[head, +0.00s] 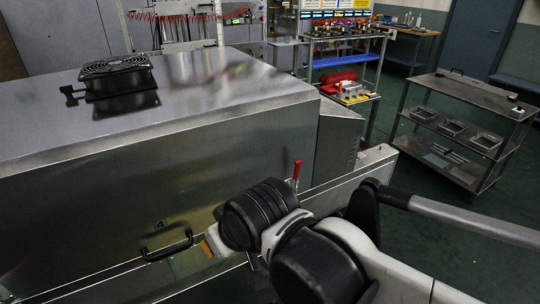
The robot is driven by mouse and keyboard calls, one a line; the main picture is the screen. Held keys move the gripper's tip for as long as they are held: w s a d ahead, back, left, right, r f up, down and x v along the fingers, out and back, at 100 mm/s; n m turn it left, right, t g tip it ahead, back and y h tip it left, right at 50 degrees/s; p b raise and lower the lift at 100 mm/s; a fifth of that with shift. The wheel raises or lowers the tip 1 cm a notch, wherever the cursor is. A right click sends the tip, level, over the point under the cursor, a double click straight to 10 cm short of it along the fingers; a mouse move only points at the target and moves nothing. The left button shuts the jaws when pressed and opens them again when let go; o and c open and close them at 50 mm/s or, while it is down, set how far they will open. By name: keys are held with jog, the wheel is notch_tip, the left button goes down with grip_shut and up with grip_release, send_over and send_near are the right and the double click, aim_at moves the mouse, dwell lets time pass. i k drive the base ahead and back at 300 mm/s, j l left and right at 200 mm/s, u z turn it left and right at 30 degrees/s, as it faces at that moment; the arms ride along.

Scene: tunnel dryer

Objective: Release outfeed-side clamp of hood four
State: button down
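Hood four (110,190) is a large brushed-metal box filling the left and middle of the head view, with a "4" marked low on its front. A black bar handle (167,246) is fixed on the front below the number. A clamp with a red handle (297,170) stands upright near the hood's right end, at the lower edge. Its base is hidden behind my arm. My arm's wrist covers the front right of the hood. My gripper cannot be made out; the wrist seems to hide it. A small pale and orange piece shows left of the wrist.
A black fan (116,78) sits on top of the hood. A metal rail (345,175) runs along the hood's lower edge to the right. A metal cart (470,95) with trays stands at the right. Green floor (420,225) is clear between the rail and cart.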

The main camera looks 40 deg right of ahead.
aim_at(294, 182)
jog(key=z, duration=1.2)
jog(key=k+l+z, duration=0.15)
jog(key=z, duration=0.25)
jog(key=l+z, duration=0.3)
jog(key=z, duration=0.15)
jog(key=k, duration=0.05)
